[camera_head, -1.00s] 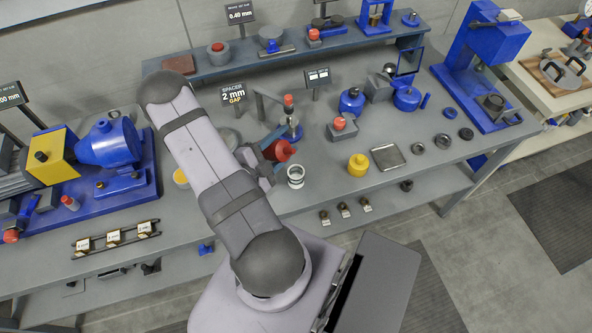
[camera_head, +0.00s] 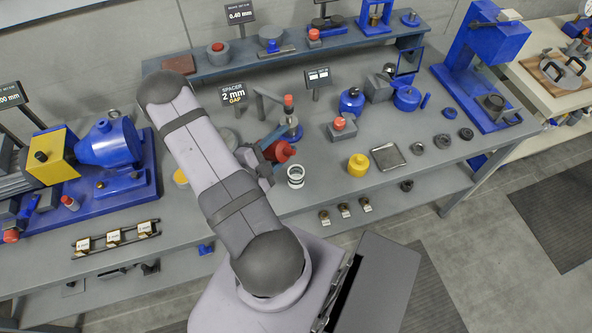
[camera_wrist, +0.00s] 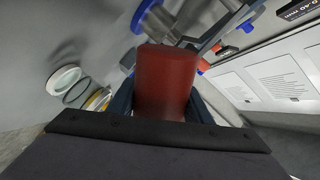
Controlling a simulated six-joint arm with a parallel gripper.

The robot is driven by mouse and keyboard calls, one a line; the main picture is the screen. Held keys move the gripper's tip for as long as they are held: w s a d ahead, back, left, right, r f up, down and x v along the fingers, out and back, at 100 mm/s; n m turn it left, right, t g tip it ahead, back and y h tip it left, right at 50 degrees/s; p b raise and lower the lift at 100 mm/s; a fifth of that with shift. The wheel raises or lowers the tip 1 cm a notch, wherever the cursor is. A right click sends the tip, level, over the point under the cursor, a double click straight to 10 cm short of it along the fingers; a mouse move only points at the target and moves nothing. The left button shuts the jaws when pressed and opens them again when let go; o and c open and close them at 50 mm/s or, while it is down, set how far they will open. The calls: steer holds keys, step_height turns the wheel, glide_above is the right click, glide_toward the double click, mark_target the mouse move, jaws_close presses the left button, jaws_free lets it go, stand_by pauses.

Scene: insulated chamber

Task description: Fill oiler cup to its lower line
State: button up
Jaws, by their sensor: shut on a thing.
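A red container (camera_head: 281,151) is in my gripper, beside the oiler cup in the head view. In the wrist view the red container (camera_wrist: 166,85) fills the middle, with dark fingers (camera_wrist: 165,103) on both sides of it. My gripper (camera_head: 268,158) is shut on it and partly hidden by my arm. The oiler cup (camera_head: 295,177), small with a white rim and dark bands, stands on the bench just right of and in front of the container. A white-rimmed round thing at left in the wrist view (camera_wrist: 64,80) looks like the cup. Its lines and oil level cannot be made out.
A yellow container (camera_head: 358,165) and a metal tray (camera_head: 389,156) stand to the right. A red-topped block (camera_head: 343,127) and blue cans (camera_head: 406,98) are behind them. A blue and yellow pump unit (camera_head: 108,145) stands at left. Bare bench (camera_head: 318,187) lies right of the cup.

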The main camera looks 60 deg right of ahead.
steer(key=shift+w+f+m, duration=0.1)
steer(key=shift+m, duration=0.2)
stand_by(0.8)
steer(key=shift+w+f+m+t, duration=0.15)
steer(key=shift+f+m, duration=0.2)
steer(key=shift+f, duration=0.2)
steer(key=shift+w+f+m+t, duration=0.15)
steer(key=shift+f+m, duration=0.2)
steer(key=shift+f, duration=0.2)
stand_by(1.4)
steer(key=shift+r+m+t, duration=0.3)
steer(key=shift+r+m, duration=0.25)
steer(key=shift+m, duration=0.15)
stand_by(1.8)
steer(key=shift+f+m, duration=0.1)
steer(key=shift+m, duration=0.2)
stand_by(1.5)
